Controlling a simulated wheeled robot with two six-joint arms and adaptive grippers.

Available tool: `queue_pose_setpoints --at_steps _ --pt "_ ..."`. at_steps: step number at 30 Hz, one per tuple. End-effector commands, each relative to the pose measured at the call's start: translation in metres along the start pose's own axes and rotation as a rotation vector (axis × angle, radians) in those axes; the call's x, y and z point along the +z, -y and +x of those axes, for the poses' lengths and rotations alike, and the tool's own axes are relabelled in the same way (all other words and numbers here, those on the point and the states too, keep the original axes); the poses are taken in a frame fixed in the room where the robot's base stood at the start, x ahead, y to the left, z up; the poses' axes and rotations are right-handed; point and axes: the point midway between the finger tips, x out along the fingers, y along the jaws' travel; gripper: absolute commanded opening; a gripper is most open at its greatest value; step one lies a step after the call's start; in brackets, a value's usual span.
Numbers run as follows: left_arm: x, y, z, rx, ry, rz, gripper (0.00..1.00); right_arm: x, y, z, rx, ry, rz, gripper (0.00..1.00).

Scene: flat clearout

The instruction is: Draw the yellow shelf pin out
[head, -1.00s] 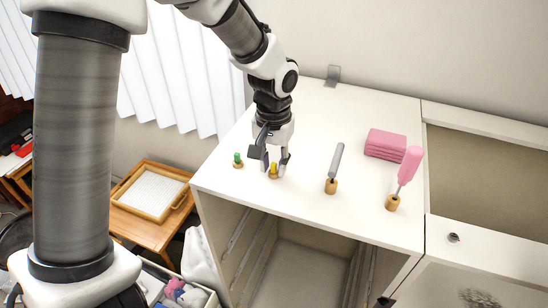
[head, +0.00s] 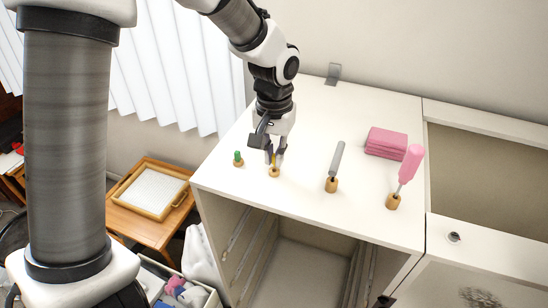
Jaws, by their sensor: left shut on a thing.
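The yellow shelf pin (head: 273,160) stands upright at a small round wooden holder (head: 274,172) on the white cabinet top. My left gripper (head: 274,157) points down over it and is shut on the pin, with its fingers on either side of the pin's upper part. The pin's lower end meets the holder; whether it is still inside the hole is too small to tell. My right gripper is not in view.
A green pin (head: 238,157) in its wooden holder stands just left. A grey-handled tool (head: 337,160) and a pink-handled tool (head: 409,166) stand in holders to the right. Folded pink cloths (head: 386,143) lie behind. The cabinet top (head: 300,200) ends at the front edge.

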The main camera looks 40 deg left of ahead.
Motion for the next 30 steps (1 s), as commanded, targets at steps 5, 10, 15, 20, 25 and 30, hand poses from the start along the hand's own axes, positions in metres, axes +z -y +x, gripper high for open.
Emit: queue_pose_setpoints --at_steps 5,10,15,20,25,30 --pt "0.000 0.000 -0.003 0.000 0.002 0.000 0.00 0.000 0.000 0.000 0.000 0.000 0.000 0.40" --pt "0.000 0.000 -0.003 -0.001 0.001 0.000 0.00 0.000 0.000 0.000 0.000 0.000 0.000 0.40" --pt "0.000 0.000 -0.016 0.000 -0.002 0.000 0.00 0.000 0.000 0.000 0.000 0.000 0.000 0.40" --pt "0.000 0.000 -0.031 0.000 -0.002 0.000 0.00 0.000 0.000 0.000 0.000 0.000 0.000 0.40" --pt "0.000 0.000 -0.042 0.000 0.000 -0.001 0.00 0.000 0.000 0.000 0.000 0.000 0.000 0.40" --pt "0.000 0.000 -0.043 0.000 0.002 0.000 0.00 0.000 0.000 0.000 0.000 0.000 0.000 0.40"
